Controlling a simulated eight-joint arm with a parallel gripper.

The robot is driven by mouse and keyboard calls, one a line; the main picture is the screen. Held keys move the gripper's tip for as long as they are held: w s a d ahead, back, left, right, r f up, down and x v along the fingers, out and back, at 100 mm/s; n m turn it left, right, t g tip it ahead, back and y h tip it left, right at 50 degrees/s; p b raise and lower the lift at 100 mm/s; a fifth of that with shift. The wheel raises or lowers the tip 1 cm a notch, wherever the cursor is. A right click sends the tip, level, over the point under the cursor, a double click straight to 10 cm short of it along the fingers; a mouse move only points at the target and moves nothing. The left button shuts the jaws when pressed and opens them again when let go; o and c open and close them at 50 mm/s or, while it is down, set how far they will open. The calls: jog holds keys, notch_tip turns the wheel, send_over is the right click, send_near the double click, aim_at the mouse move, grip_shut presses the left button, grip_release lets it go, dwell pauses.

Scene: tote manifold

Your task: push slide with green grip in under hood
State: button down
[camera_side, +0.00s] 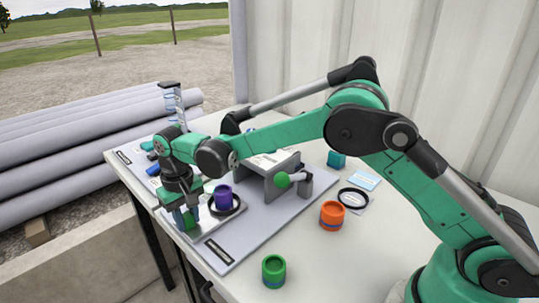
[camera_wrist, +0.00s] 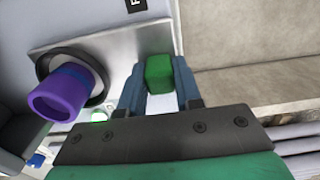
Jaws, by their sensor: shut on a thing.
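The slide is a bright metal plate (camera_side: 212,218) near the front left edge of the grey base board. In the wrist view the slide (camera_wrist: 112,38) carries the green grip (camera_wrist: 158,72) at its end. My gripper (camera_wrist: 157,86) is shut on the green grip, with one finger on each side. In the side view my gripper (camera_side: 186,220) points down at the slide's outer end. A purple cup (camera_side: 223,196) stands in a black ring on the slide, outside the hood. The grey hood (camera_side: 273,172) stands further back on the board. The slide's far end is partly hidden.
An orange cup (camera_side: 332,216), a green cup (camera_side: 273,270) and a loose black ring (camera_side: 353,198) are on the white table. Grey pipes (camera_side: 80,130) lie beyond the table's left edge.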

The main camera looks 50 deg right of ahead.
aim_at(233, 200)
dwell(0.7)
jog(key=d, duration=1.1)
jog(key=shift+d, duration=0.35)
jog(key=c, duration=0.6)
grip_release()
jog(key=shift+a, duration=0.1)
jog(key=shift+r, duration=2.85)
jog(key=shift+r, duration=0.1)
